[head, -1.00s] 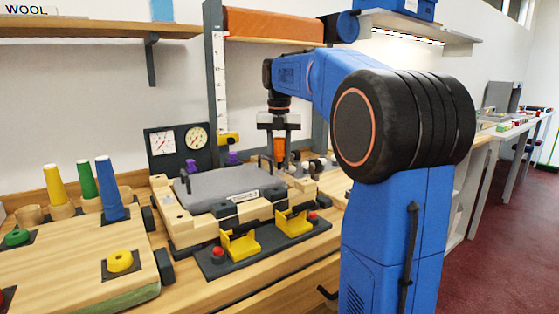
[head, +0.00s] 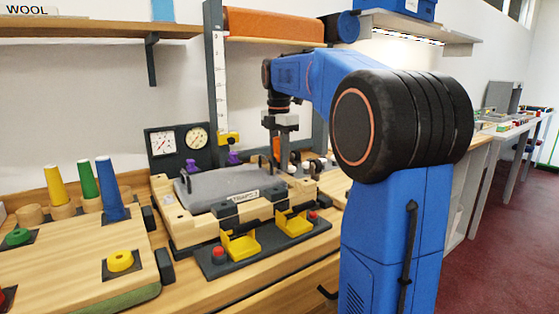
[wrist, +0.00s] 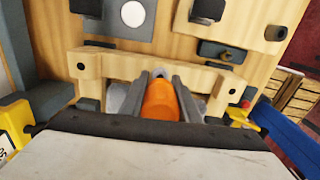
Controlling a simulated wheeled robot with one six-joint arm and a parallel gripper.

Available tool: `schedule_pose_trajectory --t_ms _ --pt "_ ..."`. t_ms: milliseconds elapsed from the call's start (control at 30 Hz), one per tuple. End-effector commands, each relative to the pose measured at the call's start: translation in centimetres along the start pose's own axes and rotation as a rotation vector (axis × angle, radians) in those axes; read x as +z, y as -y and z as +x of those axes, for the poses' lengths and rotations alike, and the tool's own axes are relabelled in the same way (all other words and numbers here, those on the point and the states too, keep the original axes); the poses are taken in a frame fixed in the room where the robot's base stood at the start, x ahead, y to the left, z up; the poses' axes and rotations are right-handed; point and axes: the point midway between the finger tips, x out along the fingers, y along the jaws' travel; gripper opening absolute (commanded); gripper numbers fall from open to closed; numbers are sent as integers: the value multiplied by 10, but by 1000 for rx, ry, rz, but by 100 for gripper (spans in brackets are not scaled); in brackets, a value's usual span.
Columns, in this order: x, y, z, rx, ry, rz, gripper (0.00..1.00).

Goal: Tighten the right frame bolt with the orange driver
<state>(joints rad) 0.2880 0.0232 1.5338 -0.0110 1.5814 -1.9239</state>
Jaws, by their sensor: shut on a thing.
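My gripper (head: 277,150) is shut on the orange driver (head: 276,146), behind the right part of the grey-topped wooden frame (head: 179,217). In the wrist view the driver (wrist: 160,101) sits between the two grey fingers, seen end-on, with a wooden bar of the frame (wrist: 115,65) beyond it. The driver's tip is hidden in both views. Two purple knobs, left (head: 191,166) and right (head: 233,158), stand at the back of the frame. I cannot make out the right frame bolt for sure.
Two yellow clamps, left (head: 241,246) and right (head: 294,223), stand on a dark plate in front of the frame. Coloured cones, such as the blue one (head: 109,190), stand at the left. A gauge panel (head: 178,140) and a dark upright post (head: 214,90) are behind.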

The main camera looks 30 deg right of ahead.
Motion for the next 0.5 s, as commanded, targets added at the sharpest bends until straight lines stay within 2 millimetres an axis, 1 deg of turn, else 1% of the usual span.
schedule_pose_trajectory --t_ms 300,400,500 --pt "1 -1 0 -2 1 312 2" --pt "1 -1 0 -3 1 389 2" --pt "1 -1 0 -4 1 430 2"
